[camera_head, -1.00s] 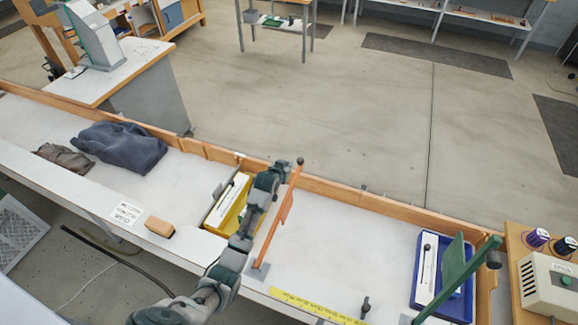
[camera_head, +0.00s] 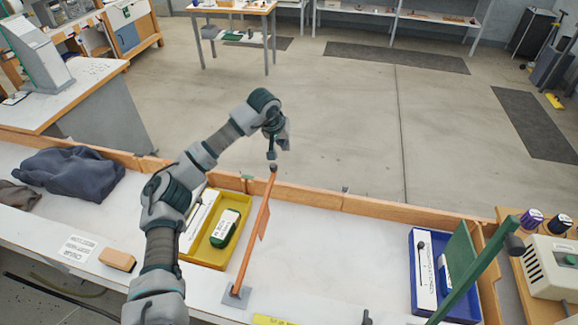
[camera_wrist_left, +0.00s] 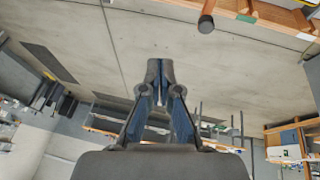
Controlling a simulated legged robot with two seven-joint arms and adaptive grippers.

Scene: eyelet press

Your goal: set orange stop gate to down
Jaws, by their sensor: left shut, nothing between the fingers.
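The orange stop gate (camera_head: 257,232) stands upright, leaning slightly, on a grey base plate (camera_head: 236,294) on the bench. Its lever ends in a dark knob (camera_head: 274,168) at the top. My left gripper (camera_head: 272,155) is shut and empty, just above the knob in the head view; I cannot tell whether they touch. In the left wrist view the shut fingers (camera_wrist_left: 158,82) show in the middle, and a dark knob (camera_wrist_left: 206,24) on an orange bar lies apart from them at the upper right. My right gripper is in neither view.
A yellow tray (camera_head: 213,262) with a white box and a green item sits left of the gate. A green gate (camera_head: 478,268) stands at the right by a blue tray (camera_head: 418,300). The bench between is mostly clear.

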